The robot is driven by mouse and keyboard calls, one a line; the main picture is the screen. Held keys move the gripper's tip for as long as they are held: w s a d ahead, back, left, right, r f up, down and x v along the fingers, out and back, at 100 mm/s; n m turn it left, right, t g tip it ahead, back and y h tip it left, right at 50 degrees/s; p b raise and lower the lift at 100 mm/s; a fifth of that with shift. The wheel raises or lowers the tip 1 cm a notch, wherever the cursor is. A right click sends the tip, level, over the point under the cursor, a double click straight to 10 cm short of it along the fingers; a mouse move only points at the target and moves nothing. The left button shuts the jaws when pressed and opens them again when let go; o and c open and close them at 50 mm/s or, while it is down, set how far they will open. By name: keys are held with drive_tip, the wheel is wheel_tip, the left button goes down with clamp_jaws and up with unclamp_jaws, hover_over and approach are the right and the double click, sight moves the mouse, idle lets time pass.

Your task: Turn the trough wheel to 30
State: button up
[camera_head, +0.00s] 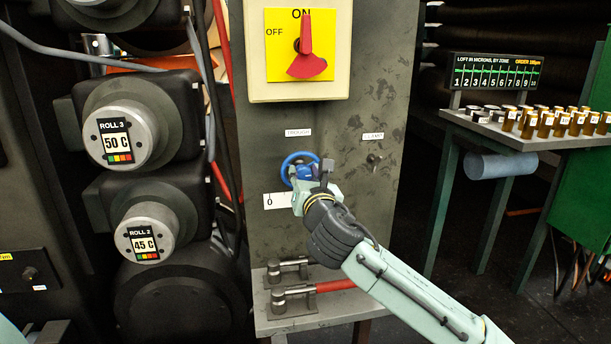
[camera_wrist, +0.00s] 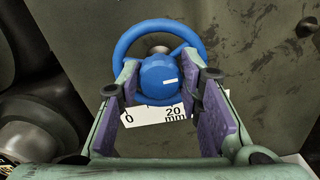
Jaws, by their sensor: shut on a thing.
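The blue trough wheel (camera_head: 291,161) is mounted on the dark grey panel under a small label that appears to read TROUGH. In the wrist view the wheel's rim (camera_wrist: 146,27) shows behind a round blue knob (camera_wrist: 158,78) with a short white mark. My gripper (camera_head: 307,174) is at the wheel; in the wrist view its purple-padded fingers (camera_wrist: 160,82) close on the knob from left and right. A white scale plate (camera_head: 278,200) sits below the wheel. In the wrist view the scale (camera_wrist: 152,114) shows 0, 20 and mm; its right part is hidden behind a finger.
A clamp knob (camera_head: 374,158) sits on the panel to the right. A yellow switch plate (camera_head: 283,72) with a red handle is above. Rollers (camera_head: 115,140) stand left; a sample table (camera_head: 500,130) stands right.

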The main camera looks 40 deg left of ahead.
drive_tip(key=n+p, duration=0.1)
drive_tip(key=n, duration=0.4)
drive_tip(key=shift+r+n, duration=0.15)
drive_tip(key=shift+n, duration=0.25)
drive_tip(key=n+p, duration=0.1)
drive_tip(key=n, duration=0.3)
drive_tip(key=shift+s+a, duration=0.1)
drive_tip(key=n+p, duration=0.1)
drive_tip(key=n, duration=0.9)
drive_tip(key=shift+s+a+f, duration=0.1)
drive_tip(key=shift+f, duration=0.1)
drive_tip(key=n+p, duration=0.2)
drive_tip(key=n, duration=0.3)
drive_tip(key=n+p, duration=0.2)
drive_tip(key=p, duration=0.1)
drive_tip(key=shift+r+n, duration=0.15)
drive_tip(key=shift+n, duration=0.15)
drive_tip(key=n+p, duration=0.3)
drive_tip(key=p, duration=0.3)
drive_tip(key=n+p, duration=0.1)
drive_tip(key=p, duration=0.2)
drive_tip(key=shift+n, duration=0.3)
drive_tip(key=shift+f+p, duration=0.3)
drive_tip(key=shift+p, duration=0.2)
